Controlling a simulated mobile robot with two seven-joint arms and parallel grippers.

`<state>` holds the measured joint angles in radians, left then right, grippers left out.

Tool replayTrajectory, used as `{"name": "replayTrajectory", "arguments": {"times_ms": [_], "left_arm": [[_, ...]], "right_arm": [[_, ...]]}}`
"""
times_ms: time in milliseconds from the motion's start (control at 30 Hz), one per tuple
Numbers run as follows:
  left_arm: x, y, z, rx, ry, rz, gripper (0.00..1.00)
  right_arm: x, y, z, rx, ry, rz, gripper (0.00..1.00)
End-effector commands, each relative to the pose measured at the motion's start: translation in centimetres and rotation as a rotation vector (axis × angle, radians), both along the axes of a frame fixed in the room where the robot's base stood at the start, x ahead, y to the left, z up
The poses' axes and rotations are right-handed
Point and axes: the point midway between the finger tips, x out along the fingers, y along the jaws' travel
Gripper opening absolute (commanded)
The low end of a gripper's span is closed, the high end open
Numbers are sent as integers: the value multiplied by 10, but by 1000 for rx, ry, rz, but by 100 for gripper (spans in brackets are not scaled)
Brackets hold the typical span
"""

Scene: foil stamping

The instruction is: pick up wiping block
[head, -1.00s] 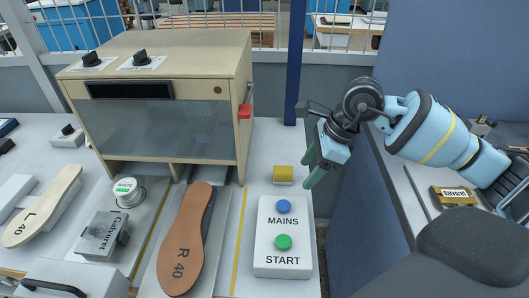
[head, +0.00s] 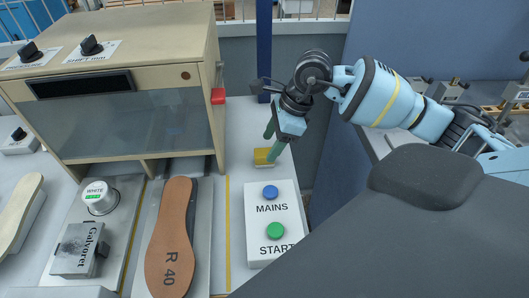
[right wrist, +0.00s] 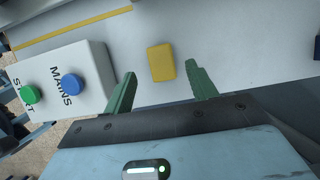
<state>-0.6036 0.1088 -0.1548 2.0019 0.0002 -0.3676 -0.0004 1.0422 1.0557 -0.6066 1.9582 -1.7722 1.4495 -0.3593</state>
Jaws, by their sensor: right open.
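The wiping block, a small yellow block, lies on the white table beyond the MAINS/START box. In the head view the block (head: 262,157) is partly hidden by my right gripper (head: 272,146), whose green fingers point down at it. In the right wrist view the block (right wrist: 161,62) sits between and just ahead of the two spread green fingertips (right wrist: 160,78), apart from both. My right gripper is open and empty. My left gripper is not in view.
The control box (head: 272,222) with blue and green buttons stands just in front of the block. The wooden press cabinet (head: 125,95) is to the left. A brown R 40 insole (head: 172,240) lies on a plate. A blue post (head: 264,50) rises behind.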

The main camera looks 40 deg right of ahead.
Motion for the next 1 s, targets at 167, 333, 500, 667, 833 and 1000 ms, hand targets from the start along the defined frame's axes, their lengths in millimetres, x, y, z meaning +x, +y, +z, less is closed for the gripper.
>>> {"name": "replayTrajectory", "arguments": {"times_ms": [167,333,500,667,833,1000], "left_arm": [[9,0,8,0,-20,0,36],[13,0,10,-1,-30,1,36],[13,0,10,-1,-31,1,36],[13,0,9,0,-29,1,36],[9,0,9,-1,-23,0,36],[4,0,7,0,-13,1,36]], "right_arm": [[6,8,-22,3,2,0,57],[10,13,-40,1,2,1,57],[11,15,-45,0,0,1,57],[11,14,-45,0,1,0,55],[11,14,-44,0,0,0,32],[11,14,-44,0,0,0,10]]}}
